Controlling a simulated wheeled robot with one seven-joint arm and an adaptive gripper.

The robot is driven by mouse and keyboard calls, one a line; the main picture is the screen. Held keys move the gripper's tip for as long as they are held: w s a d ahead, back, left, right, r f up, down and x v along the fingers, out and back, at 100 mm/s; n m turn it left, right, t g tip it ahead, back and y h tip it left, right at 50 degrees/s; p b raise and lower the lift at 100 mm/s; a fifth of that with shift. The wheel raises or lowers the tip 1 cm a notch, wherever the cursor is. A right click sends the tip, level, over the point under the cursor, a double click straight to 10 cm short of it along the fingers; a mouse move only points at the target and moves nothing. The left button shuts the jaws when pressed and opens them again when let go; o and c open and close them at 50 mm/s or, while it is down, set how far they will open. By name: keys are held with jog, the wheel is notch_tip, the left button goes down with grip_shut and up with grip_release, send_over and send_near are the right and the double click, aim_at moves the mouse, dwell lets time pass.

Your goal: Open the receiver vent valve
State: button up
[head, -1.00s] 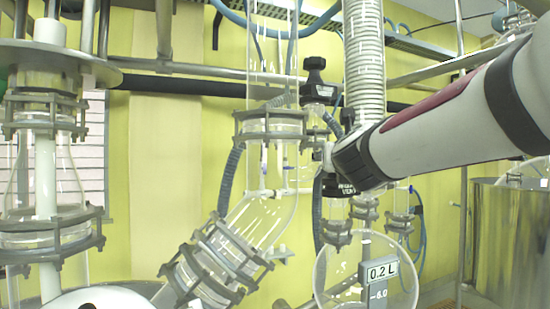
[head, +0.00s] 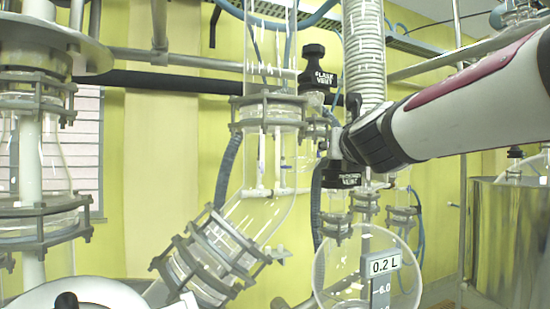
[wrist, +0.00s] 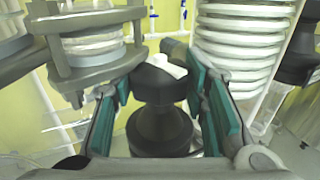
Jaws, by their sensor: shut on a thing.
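The black receiver vent valve, with its white-lettered label (head: 342,180), shows below my gripper in the head view. In the wrist view a black knob (wrist: 160,85) with a white mark on top stands between the teal pads of my gripper (wrist: 162,92). The gripper is shut on this knob, one finger on each side. In the head view my gripper (head: 333,137) comes in from the right and its wrist hides most of the knob. How far the valve is turned is hard to tell.
The black flask vent knob (head: 315,72) stands just above and left of my gripper. A clamped glass flange (head: 270,112) is close on the left. A glass receiver (head: 345,275) hangs below.

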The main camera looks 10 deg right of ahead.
jog(key=shift+w+f+n+y+b, duration=0.15)
jog(key=shift+n+y+b, duration=1.35)
jog(key=shift+b, duration=1.6)
jog(key=n+y+b, duration=0.1)
jog(key=y+b, duration=0.2)
jog(key=shift+g+y+b, duration=0.3)
jog(key=shift+y, duration=0.1)
jog(key=n+g+y+b, duration=0.1)
jog(key=n+y, duration=0.1)
jog(key=shift+d+y, duration=0.1)
jog(key=shift+y, duration=0.3)
jog(key=shift+n+g+y+b, duration=0.3)
jog(key=shift+n+g+y, duration=0.6)
jog(key=shift+n+y, duration=0.4)
jog(key=shift+y, duration=0.3)
jog(key=o, duration=1.2)
jog(key=shift+r, duration=0.2)
